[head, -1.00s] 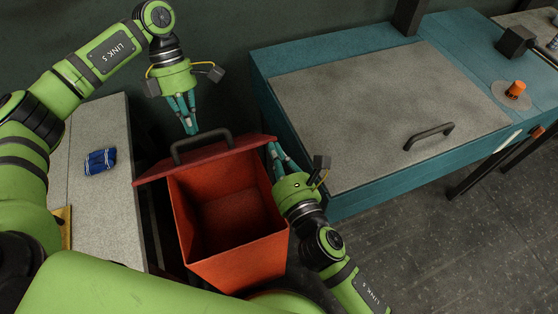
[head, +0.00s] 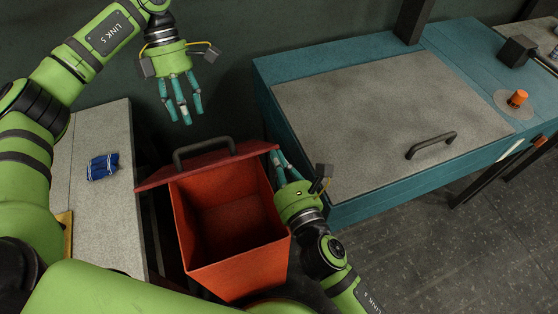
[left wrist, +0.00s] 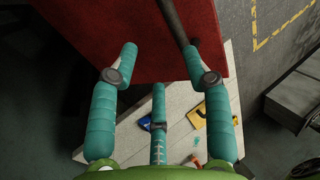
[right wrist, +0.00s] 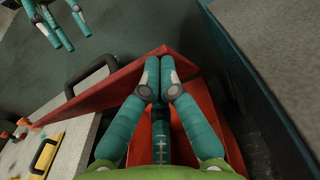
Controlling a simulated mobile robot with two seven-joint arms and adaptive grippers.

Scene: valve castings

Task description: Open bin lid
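The red bin (head: 245,268) stands at the lower middle of the head view, its inside visible and empty. Its lid (head: 157,176) is raised at the far side, with a dark handle (head: 183,153) on it; the lid also shows in the left wrist view (left wrist: 90,35). My left gripper (head: 186,112) is open and empty above the handle, apart from it. My right gripper (head: 278,160) is at the lid's right end, fingers together, with nothing seen between them. In the right wrist view its fingertips (right wrist: 155,75) overlap the lid; whether they touch it is unclear.
A grey bench (head: 85,215) with a blue packet (head: 103,166) stands left of the bin. Open floor lies at lower right.

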